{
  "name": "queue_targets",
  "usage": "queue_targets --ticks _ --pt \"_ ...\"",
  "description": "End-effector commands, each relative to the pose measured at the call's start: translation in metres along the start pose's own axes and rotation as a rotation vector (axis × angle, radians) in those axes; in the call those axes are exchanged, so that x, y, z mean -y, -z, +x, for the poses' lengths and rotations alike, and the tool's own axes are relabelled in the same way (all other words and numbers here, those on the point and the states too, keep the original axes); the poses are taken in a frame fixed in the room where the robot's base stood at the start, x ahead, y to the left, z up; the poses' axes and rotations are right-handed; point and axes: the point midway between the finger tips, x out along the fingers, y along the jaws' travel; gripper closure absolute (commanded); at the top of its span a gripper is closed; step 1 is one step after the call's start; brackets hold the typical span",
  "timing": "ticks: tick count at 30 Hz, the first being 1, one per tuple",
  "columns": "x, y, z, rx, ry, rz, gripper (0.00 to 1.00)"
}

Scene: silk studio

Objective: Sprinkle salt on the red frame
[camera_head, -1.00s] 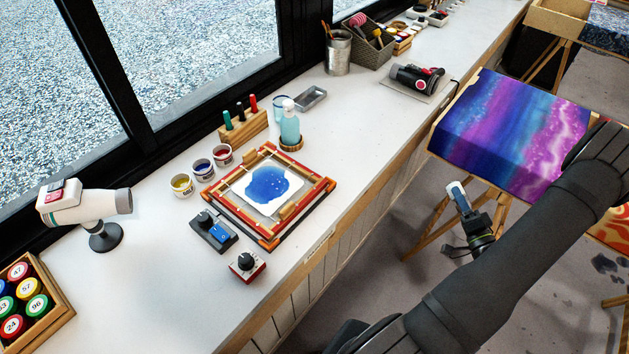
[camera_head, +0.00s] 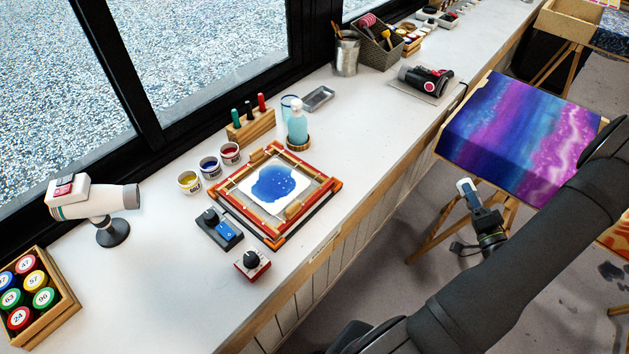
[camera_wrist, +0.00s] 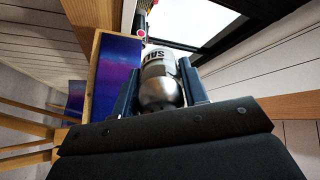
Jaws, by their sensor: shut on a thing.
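The red frame (camera_head: 318,206) lies flat on the white counter in the head view. A white sheet with a blue paint patch (camera_head: 275,183) sits inside it. My gripper (camera_head: 474,207) is low at the right of the counter's front edge, well apart from the frame. In the wrist view my gripper (camera_wrist: 160,92) has its dark blue fingers shut on a salt shaker (camera_wrist: 159,66), with a rounded metal end towards the camera and a partly seen label. The shaker is a small white shape in the head view (camera_head: 466,187).
On the counter (camera_head: 130,260), a blue-switched box (camera_head: 220,229), a red knob box (camera_head: 252,265), paint jars (camera_head: 210,167) and a pump bottle (camera_head: 297,125) surround the frame. A galaxy-patterned canvas (camera_head: 515,130) on an easel stands behind my gripper. The counter's front edge lies between gripper and frame.

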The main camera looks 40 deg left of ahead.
Motion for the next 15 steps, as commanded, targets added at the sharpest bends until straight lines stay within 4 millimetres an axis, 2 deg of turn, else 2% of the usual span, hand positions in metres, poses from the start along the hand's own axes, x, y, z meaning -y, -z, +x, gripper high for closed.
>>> queue_targets --ticks 1,5,10,15 --pt "0.003 0.001 0.000 0.000 -0.001 0.001 0.86" --pt "-0.026 -0.016 -0.006 0.000 -0.002 0.007 0.86" --pt "0.005 0.003 0.001 0.000 0.000 -0.003 0.86" --pt "-0.026 -0.016 -0.006 0.000 -0.002 0.005 0.86"
